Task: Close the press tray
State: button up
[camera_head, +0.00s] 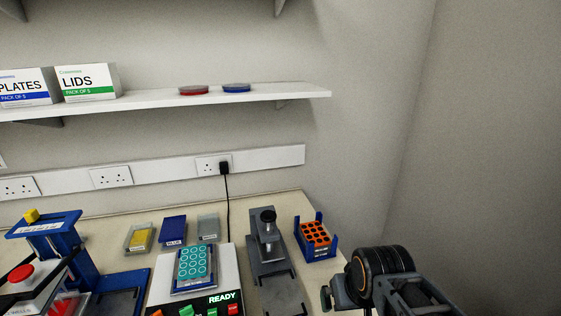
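A grey press (268,248) with a black round knob stands on the bench right of centre. A flat grey tray (281,296) extends from its front toward the bottom edge, where the picture cuts it off. I cannot tell from here how far the tray sits out of the press body. My dark arm end shows at the lower right, to the right of the press and apart from it. My gripper's fingers are not clearly visible, as the bottom edge cuts the arm off.
A blue rack (333,246) with an orange holed block stands right of the press. Left are a white READY device (225,270) with a teal well plate and a blue frame (60,240). Small trays lie behind. A shelf (300,95) holds boxes and two discs.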

aim_at(279, 293)
jog(key=u, duration=0.15)
jog(key=k, duration=0.8)
jog(key=u, duration=1.3)
jog(key=i, duration=0.1)
jog(key=z, duration=0.2)
